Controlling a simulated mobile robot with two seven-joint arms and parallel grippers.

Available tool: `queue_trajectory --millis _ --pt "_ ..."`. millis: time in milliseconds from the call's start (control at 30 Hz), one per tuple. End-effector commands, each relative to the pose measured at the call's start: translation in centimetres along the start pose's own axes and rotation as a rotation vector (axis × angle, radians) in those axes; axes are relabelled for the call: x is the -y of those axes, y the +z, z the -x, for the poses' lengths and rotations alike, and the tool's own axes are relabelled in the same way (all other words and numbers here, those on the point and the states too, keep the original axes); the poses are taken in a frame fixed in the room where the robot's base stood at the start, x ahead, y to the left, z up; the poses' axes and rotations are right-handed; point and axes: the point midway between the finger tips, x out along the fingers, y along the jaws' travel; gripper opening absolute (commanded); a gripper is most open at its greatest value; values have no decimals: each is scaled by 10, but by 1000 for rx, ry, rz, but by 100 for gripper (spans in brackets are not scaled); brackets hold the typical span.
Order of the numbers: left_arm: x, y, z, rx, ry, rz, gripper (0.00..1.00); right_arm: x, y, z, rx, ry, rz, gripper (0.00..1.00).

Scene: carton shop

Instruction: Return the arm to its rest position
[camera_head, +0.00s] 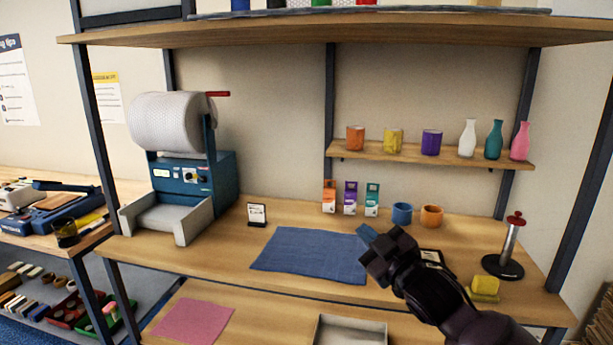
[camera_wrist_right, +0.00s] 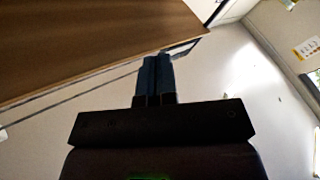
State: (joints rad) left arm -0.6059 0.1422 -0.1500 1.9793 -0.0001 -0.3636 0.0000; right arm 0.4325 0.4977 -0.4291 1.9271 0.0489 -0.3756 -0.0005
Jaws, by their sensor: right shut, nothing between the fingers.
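My right gripper (camera_head: 368,234) reaches in from the lower right in the head view, above the workbench (camera_head: 215,255) near the right end of the blue mat (camera_head: 305,252). Its blue fingers also show in the right wrist view (camera_wrist_right: 155,78), pressed together with nothing between them. The wrist view shows a wooden board's underside (camera_wrist_right: 80,40) and pale wall beyond the fingers. My left gripper is in neither view. My right arm hides part of the bench and a small framed card (camera_head: 433,257).
A blue mug (camera_head: 402,214) and an orange mug (camera_head: 432,216) stand behind the gripper. A red-topped post (camera_head: 509,245) and yellow block (camera_head: 485,286) are right of the arm. A roll dispenser (camera_head: 180,165) stands left. A shelf (camera_head: 430,153) holds cups and vases.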

Motion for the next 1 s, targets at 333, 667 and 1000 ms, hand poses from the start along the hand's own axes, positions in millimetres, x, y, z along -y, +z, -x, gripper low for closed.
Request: queue_trajectory --millis 333,667,1000 --pt "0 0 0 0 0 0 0 38 110 96 219 112 -219 0" --pt "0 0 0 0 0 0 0 88 199 218 482 218 -400 0" --pt "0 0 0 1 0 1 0 161 248 354 754 274 -545 0"
